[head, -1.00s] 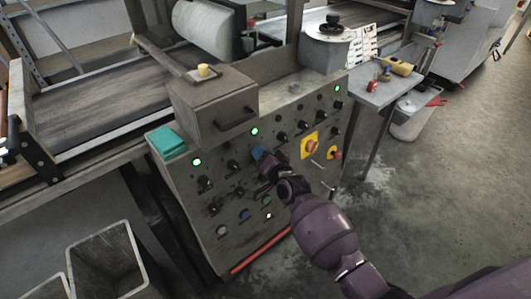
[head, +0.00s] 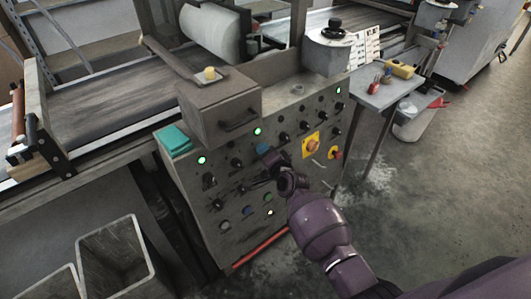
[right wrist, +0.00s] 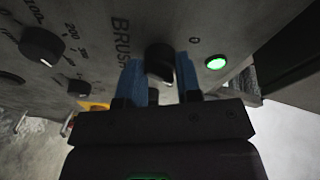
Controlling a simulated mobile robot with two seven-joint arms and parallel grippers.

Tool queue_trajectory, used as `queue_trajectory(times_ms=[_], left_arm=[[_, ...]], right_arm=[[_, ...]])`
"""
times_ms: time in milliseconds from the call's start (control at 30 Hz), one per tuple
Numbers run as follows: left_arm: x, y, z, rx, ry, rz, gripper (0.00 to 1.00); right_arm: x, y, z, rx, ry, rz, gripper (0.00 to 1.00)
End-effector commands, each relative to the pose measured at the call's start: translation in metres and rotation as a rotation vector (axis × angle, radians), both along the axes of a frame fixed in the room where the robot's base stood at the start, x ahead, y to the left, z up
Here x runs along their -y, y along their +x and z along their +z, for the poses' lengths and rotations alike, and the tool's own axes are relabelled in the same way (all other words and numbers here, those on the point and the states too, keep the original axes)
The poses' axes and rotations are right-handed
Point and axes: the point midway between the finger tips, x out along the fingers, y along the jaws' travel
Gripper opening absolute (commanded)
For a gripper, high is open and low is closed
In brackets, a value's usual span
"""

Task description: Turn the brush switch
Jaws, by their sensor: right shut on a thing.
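The brush switch is a black round knob (right wrist: 160,60) on the grey panel, with the word BRUSH printed beside it and a "0" on its other side. In the right wrist view, my right gripper (right wrist: 158,82) has its two blue fingers on either side of the knob and is shut on it. In the head view, my right gripper (head: 264,153) is at the panel just below a lit green lamp (head: 257,131), and it hides the knob. My left gripper is not in view.
The control panel (head: 226,171) carries several other knobs and lamps close around, and a yellow-backed stop button (head: 311,146) to the right. A grey box with a handle (head: 215,106) juts out above. A small table (head: 372,97) stands at the right, with open floor before it.

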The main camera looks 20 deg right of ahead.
Motion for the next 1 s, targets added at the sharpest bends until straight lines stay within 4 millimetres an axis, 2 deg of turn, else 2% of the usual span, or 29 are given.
queue_trajectory(times_ms=[133, 167, 300, 667, 767, 1000], left_arm=[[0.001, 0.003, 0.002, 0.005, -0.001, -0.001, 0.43], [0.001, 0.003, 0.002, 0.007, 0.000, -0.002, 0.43], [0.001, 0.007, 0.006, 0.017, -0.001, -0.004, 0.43], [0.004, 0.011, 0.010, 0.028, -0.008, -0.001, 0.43], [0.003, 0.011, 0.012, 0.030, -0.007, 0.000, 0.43], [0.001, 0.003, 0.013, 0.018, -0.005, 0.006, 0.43]], right_arm=[[0.000, 0.000, -0.001, -0.001, 0.001, 0.000, 0.08], [0.000, 0.000, -0.001, -0.001, 0.001, -0.001, 0.36], [0.000, 0.000, -0.001, -0.001, 0.000, 0.000, 0.57], [0.001, -0.004, 0.001, 0.000, -0.001, 0.000, 0.57], [0.002, -0.011, 0.003, 0.001, -0.001, 0.000, 0.57], [0.007, -0.047, 0.010, 0.003, -0.001, -0.001, 0.57]])
